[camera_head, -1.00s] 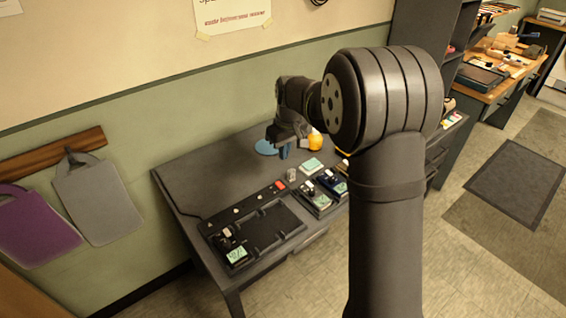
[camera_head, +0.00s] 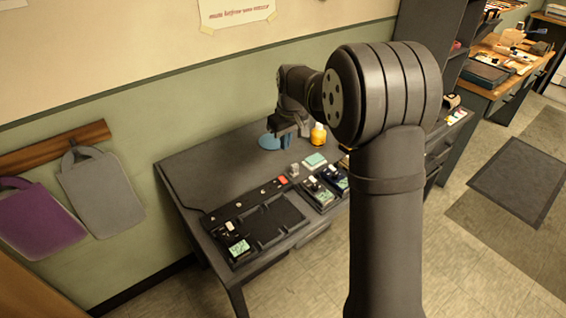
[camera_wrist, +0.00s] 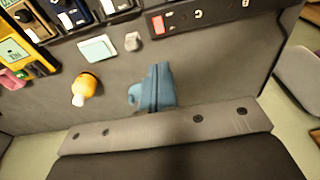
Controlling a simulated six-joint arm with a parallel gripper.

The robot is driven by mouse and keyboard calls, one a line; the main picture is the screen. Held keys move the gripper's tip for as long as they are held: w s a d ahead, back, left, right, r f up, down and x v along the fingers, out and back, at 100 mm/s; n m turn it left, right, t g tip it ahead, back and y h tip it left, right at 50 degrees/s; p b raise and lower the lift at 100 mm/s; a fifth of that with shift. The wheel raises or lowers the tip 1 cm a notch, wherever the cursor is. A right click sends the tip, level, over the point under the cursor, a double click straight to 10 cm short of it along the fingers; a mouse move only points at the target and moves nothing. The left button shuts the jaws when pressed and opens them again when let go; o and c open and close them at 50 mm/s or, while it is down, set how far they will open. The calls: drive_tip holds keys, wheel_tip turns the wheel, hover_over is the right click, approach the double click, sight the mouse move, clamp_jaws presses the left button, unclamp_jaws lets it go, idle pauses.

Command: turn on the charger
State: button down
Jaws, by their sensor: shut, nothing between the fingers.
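The charger (camera_head: 262,222) is a dark tray-like station with a strip along its back edge, on the grey table. A small red switch (camera_head: 282,181) sits at the right end of that strip; it also shows in the wrist view (camera_wrist: 158,23). I cannot tell the switch's position. A device with a pale green screen (camera_head: 239,249) stands in the charger's front left bay. My gripper (camera_head: 285,143) points down above the back of the table, behind and apart from the switch. Its blue fingers (camera_wrist: 160,72) are shut together and empty.
A small grey object (camera_head: 294,170), a pale green pad (camera_head: 314,160) and an orange bottle (camera_head: 318,136) stand right of the switch. Devices with screens (camera_head: 318,194) sit further right. A blue disc (camera_head: 268,141) lies by my gripper. The back left tabletop is clear.

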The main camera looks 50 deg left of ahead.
sight(281, 177)
drive_tip(key=f, duration=0.4)
drive_tip(key=a+f, duration=0.1)
drive_tip(key=f, duration=0.4)
drive_tip(key=a+f, duration=0.1)
drive_tip(key=f, duration=0.3)
drive_tip(key=shift+f, duration=0.35)
drive_tip(key=shift+f, duration=0.2)
drive_tip(key=shift+d+r, duration=0.15)
drive_tip(key=shift+d, duration=0.65)
wheel_tip(281, 177, up, 14)
drive_tip(key=d, duration=0.2)
